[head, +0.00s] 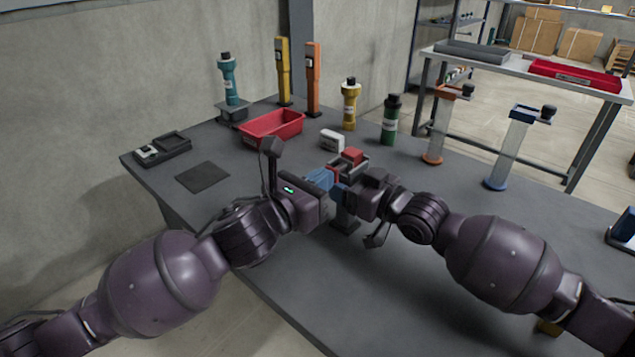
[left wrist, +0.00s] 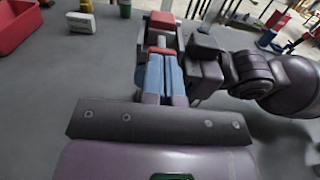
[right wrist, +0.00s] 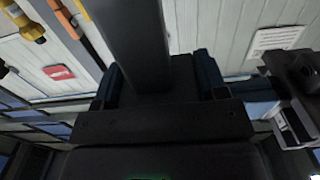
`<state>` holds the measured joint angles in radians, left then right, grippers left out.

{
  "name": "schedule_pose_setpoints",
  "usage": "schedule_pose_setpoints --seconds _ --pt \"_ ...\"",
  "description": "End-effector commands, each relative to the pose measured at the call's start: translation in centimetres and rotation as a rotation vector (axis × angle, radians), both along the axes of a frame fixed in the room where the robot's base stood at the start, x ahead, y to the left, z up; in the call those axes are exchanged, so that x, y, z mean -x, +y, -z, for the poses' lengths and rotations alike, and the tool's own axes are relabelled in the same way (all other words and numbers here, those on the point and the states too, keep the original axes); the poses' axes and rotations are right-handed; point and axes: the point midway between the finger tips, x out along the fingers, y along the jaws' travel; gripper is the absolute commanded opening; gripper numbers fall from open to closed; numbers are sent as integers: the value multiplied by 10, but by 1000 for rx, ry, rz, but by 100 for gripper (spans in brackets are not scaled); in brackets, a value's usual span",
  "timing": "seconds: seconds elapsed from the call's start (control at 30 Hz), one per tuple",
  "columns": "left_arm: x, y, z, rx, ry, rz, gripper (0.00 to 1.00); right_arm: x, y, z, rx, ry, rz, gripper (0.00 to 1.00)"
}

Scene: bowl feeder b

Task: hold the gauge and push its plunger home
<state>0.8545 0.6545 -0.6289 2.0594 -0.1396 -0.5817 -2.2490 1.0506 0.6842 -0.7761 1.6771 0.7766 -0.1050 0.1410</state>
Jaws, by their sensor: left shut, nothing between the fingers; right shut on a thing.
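The gauge (head: 347,166) is a dark grey body with red parts, held above the table in the middle of the head view. A dark post (head: 346,218) hangs below it. In the left wrist view its red far block (left wrist: 161,20) and a small red piece (left wrist: 160,50) show. My right gripper (right wrist: 158,78) is shut on the gauge's dark bar (right wrist: 135,45), a blue finger on each side. My left gripper (head: 322,180) is shut and empty, its blue fingertips (left wrist: 163,62) at the small red piece. I cannot tell whether they touch it.
A red bin (head: 272,127), white box (head: 332,140), yellow bottle (head: 349,105) and green bottle (head: 390,120) stand behind the grippers. Clear columns (head: 510,150) stand at the right. A flat dark mat (head: 203,177) lies at the left. The near table surface is mostly clear.

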Motion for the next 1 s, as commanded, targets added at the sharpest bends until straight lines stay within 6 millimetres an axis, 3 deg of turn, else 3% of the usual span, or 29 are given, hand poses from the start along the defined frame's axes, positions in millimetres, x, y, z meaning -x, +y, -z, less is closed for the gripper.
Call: schedule_pose_setpoints --seconds 0.03,0.37,0.8,1.0 --pt "-4 1 0 -4 -1 -7 0 12 14 1 -7 -2 -31 23" --pt "8 9 1 -6 -2 -9 0 13 14 1 -9 -1 -32 23" --pt "79 56 1 -4 1 -2 0 9 10 1 -6 0 -22 23" --pt "103 73 1 -1 0 -2 0 8 9 0 -6 0 -20 23"
